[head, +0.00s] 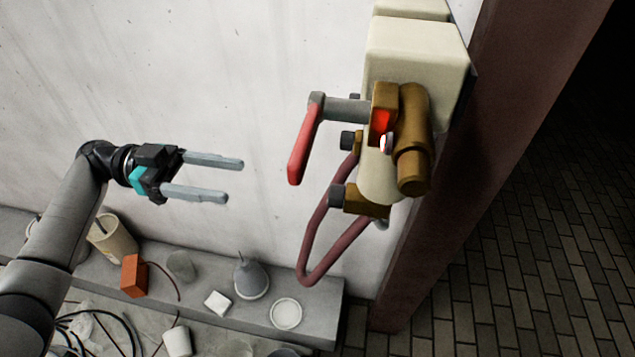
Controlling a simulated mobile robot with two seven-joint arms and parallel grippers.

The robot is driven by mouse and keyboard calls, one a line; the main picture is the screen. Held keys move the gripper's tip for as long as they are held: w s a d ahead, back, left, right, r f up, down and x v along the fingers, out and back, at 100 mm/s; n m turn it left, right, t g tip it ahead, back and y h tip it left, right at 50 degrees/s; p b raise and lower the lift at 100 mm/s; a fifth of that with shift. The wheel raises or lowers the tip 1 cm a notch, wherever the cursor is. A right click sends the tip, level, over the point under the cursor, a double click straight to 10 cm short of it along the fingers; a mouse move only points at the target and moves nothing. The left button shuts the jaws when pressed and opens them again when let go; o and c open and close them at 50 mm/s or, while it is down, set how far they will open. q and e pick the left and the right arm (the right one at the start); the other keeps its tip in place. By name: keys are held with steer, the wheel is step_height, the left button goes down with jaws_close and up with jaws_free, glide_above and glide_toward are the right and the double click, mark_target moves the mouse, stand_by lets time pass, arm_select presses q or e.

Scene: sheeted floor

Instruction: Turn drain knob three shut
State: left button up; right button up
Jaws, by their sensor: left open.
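A valve assembly with a cream housing (415,55) and brass fittings (413,140) is mounted at the upper right. A red lever handle (304,146) hangs down and slightly left from a grey stem on its left side. A dark red bent loop (317,240) hangs below it. No number or label shows, so I cannot tell which part is drain knob three. My left gripper (235,180) is open and empty, with its two fingers pointing right. It is left of the red handle, apart from it. My right gripper is not in view.
A grey ledge (322,310) runs below along the white wall, holding a beige cup (112,238), an orange block (134,275), a grey cone-shaped item (251,278) and a white dish (286,313). A brown post (470,170) stands right of the valve. The space between gripper and handle is clear.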

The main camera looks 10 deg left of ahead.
mark_target(337, 196)
arm_select(q)
steer(key=d+p, duration=0.5)
steer(key=d, duration=1)
steer(key=shift+d+r, duration=0.15)
steer(key=shift+r, duration=0.2)
steer(key=shift+s, duration=0.1)
jaws_close()
